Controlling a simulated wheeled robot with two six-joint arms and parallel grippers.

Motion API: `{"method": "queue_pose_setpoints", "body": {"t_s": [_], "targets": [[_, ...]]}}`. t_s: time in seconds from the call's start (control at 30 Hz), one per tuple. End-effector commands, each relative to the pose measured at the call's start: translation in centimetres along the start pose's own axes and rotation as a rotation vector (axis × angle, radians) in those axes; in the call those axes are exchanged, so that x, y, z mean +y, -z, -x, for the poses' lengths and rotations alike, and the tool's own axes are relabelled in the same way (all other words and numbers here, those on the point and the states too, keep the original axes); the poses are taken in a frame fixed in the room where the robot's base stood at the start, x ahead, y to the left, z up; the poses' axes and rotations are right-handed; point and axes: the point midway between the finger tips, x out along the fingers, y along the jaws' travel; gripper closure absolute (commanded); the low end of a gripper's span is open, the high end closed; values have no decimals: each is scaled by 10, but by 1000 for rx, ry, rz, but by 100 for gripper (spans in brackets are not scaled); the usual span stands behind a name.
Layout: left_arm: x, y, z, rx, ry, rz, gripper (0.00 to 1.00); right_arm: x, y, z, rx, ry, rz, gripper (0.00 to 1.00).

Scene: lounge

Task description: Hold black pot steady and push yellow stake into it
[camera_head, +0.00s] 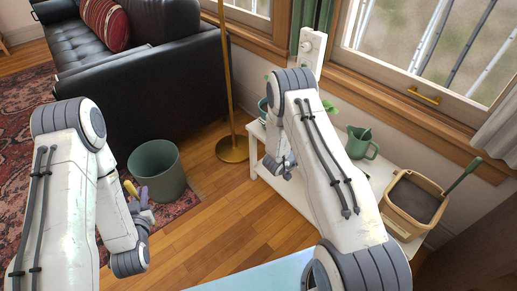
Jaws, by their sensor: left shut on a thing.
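A small yellow piece, which looks like the yellow stake (131,188), shows at my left gripper (142,198), in front of the green bin. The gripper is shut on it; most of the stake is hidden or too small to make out. My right gripper (280,168) hangs at the left edge of the white bench, partly behind its own arm, and I cannot tell whether it is open. No black pot shows clearly. A dark teal pot (262,107) with green leaves shows partly behind my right arm.
The white bench (265,176) under the window holds a green watering can (359,143) and a tan tub of soil (414,201) with a trowel. A green bin (158,169) stands on the floor near a brass lamp base (232,149). A black sofa (150,75) stands behind.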

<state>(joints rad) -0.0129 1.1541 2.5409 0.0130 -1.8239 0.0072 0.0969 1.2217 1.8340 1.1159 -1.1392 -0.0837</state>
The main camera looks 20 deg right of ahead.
Motion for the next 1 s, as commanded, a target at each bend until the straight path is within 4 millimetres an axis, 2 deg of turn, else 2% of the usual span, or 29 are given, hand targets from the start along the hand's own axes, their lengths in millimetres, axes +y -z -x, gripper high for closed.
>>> {"method": "queue_pose_setpoints", "body": {"t_s": [0.37, 0.47, 0.5, 1.0], "targets": [[0, -1, 0, 0, 0, 0, 100, 0, 0, -6, 0, 1, 1, 60], [0, -1, 0, 0, 0, 0, 100, 0, 0, -6, 0, 1, 0, 94], [0, -1, 0, 0, 0, 0, 100, 0, 0, -6, 0, 1, 0, 100], [0, -1, 0, 0, 0, 0, 100, 0, 0, -6, 0, 1, 0, 100]]}}
